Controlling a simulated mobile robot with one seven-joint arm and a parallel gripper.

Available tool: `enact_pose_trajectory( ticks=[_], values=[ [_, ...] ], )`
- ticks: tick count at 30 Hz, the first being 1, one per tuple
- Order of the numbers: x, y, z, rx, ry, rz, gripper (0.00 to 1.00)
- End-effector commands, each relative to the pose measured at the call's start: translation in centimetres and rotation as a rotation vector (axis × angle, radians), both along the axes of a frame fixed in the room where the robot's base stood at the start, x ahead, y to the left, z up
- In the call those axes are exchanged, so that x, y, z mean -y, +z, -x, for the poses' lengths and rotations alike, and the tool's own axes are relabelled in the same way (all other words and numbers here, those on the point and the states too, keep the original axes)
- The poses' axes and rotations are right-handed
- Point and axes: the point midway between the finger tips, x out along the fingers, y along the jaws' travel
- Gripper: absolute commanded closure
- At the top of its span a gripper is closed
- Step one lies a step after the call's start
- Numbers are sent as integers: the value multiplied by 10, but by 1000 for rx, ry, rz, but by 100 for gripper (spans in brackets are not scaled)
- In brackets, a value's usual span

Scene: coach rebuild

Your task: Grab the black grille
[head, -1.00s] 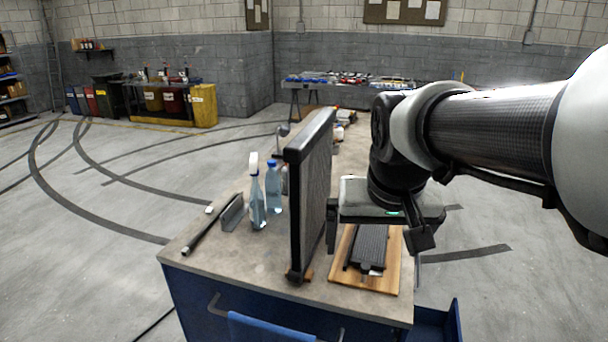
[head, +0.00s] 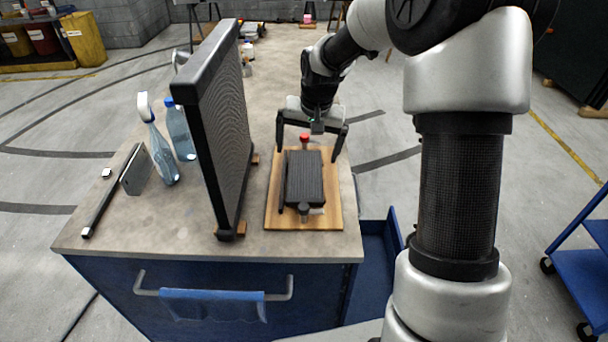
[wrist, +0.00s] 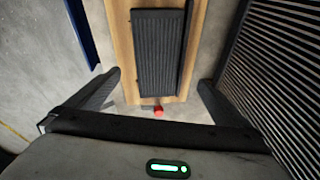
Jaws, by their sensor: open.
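The black grille (head: 304,180) is a ribbed black rectangle lying on a wooden board (head: 333,214) on the workbench. A red knob (head: 304,138) shows at its far end, and a grey metal piece at its near end. In the wrist view the grille (wrist: 158,50) lies ahead of my gripper, between the lines of the two fingers, with the red knob (wrist: 158,112) nearest. My gripper (head: 309,156) is open and empty, above the far end of the board, with its fingers spread to either side. It also shows in the wrist view (wrist: 160,82).
A tall black-framed radiator panel (head: 222,130) stands upright on the bench just left of the board. Spray bottle (head: 160,150), water bottle (head: 181,135) and a black bar (head: 112,195) lie or stand further left. An open blue drawer (head: 378,262) sticks out at right.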

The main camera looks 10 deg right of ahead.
Motion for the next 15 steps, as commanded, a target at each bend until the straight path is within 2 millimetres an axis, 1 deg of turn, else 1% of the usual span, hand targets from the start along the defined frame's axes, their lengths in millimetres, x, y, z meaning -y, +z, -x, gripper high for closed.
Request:
enact_pose_trajectory(
  ticks=[1,3,6,13,15],
  values=[
    [-1,-12,-2,-5,0,-1,0],
    [-2,-25,-6,-4,2,-1,0],
    [-2,-38,-10,-2,1,1,0],
    [-2,-52,-14,-1,0,0,0],
    [0,-62,-15,-3,1,0,0]
  ],
)
